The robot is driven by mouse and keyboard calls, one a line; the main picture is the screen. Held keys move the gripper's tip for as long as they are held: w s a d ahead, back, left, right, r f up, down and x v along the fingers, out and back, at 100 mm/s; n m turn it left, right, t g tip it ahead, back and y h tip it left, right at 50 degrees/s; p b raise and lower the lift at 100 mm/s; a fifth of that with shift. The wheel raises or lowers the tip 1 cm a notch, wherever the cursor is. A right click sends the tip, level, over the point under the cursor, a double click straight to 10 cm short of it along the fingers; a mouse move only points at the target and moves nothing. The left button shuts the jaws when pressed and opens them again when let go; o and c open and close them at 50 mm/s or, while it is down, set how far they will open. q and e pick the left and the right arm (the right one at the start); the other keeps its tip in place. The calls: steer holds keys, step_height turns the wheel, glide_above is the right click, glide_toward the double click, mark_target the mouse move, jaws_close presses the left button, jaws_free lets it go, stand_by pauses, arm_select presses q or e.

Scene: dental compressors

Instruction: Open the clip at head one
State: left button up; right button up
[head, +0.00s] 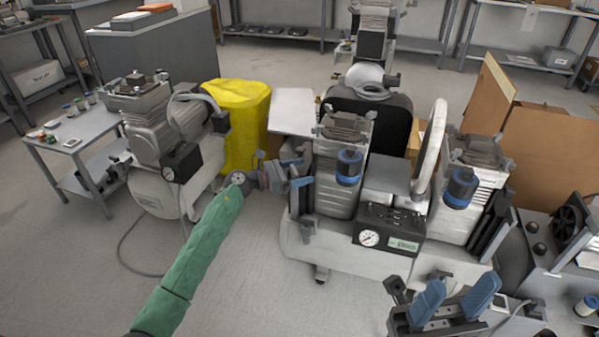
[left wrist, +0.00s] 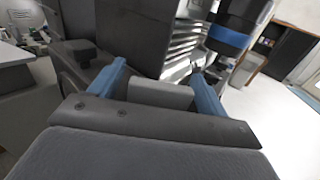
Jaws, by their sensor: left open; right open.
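The twin-head compressor (head: 330,245) stands in the middle of the head view. Its left head (head: 338,190) and right head (head: 478,170) each carry a dark cylinder with a blue band. My left gripper (head: 303,171) is open at the left side of the left head. In the left wrist view, the blue fingers (left wrist: 158,88) are apart, facing a dark block (left wrist: 135,35) and the head's pale fins (left wrist: 182,55). I cannot make out the clip clearly or whether a finger touches it. My right gripper (head: 455,293) is open and empty at the lower right, in front of the compressor.
Another compressor (head: 150,190) stands to the left, with a yellow covered object (head: 240,115) behind my left arm. A small side table (head: 75,135) is further left. Cardboard (head: 545,140) and a dark-fan machine (head: 560,250) stand at the right. The floor at front left is clear apart from a cable.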

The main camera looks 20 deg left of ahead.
arm_select(q)
steer(key=c, duration=1)
